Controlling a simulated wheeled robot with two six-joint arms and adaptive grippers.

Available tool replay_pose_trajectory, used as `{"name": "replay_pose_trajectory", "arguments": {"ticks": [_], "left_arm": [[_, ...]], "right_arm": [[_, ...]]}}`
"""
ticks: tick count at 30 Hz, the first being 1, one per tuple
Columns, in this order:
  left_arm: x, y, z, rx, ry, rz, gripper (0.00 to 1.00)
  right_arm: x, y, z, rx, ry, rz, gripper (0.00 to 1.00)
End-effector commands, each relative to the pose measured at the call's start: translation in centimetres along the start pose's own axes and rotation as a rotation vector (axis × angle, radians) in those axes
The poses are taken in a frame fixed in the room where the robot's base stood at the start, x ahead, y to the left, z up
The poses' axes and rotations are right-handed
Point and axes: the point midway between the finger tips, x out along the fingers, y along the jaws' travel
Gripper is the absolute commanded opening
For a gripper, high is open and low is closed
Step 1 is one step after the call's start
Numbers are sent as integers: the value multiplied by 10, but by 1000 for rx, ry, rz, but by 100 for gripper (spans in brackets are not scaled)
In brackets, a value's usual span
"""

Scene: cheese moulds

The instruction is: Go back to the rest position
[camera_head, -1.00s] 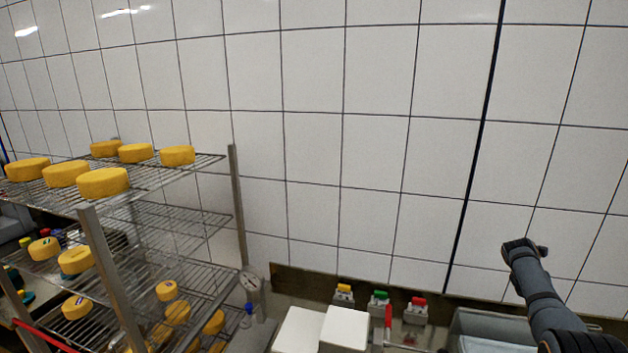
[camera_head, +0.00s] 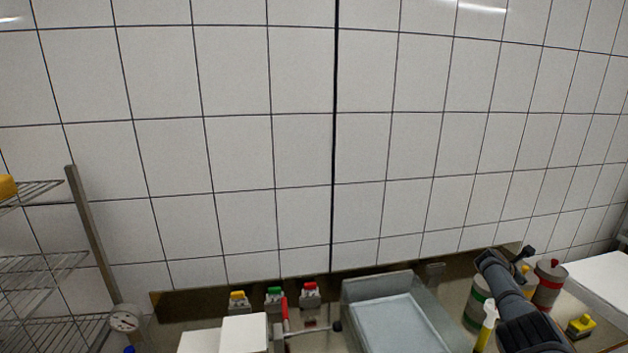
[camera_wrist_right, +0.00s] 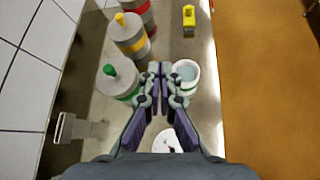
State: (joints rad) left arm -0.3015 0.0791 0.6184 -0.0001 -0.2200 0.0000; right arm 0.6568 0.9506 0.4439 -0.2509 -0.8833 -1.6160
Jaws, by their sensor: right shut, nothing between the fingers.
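My right arm (camera_head: 505,285) rises from the lower right of the head view, over the counter. My right gripper shows in the wrist view (camera_wrist_right: 161,70), with its fingers together and nothing between them. Below the fingertips, slightly right in that view, is a small white-rimmed cup (camera_wrist_right: 185,74); I cannot tell the gap between them. A canister with a green knob (camera_wrist_right: 117,78) is just left of the fingers. My left gripper is in neither view.
Canisters with yellow (camera_wrist_right: 130,35) and red knobs (camera_head: 549,285) and a small yellow item (camera_head: 581,325) stand on the counter. A grey basin (camera_head: 376,285) is left of my arm, white blocks (camera_head: 245,334) farther left. A wire rack (camera_head: 85,220) stands at far left. Tiled wall (camera_head: 230,80) lies behind.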

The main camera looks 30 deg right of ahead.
Motion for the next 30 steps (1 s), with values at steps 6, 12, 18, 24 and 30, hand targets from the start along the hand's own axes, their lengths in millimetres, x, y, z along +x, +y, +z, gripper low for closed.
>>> {"name": "replay_pose_trajectory", "arguments": {"ticks": [6,12,18,24,30], "left_arm": [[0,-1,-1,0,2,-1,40],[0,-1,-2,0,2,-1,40],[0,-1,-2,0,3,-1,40],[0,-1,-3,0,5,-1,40],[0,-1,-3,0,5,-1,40]], "right_arm": [[57,-76,-70,412,51,141,0],[83,-146,-112,729,188,175,0],[95,-216,-137,986,322,128,0],[85,-262,-212,1041,390,24,0],[59,-318,-306,1068,460,-107,0]]}}
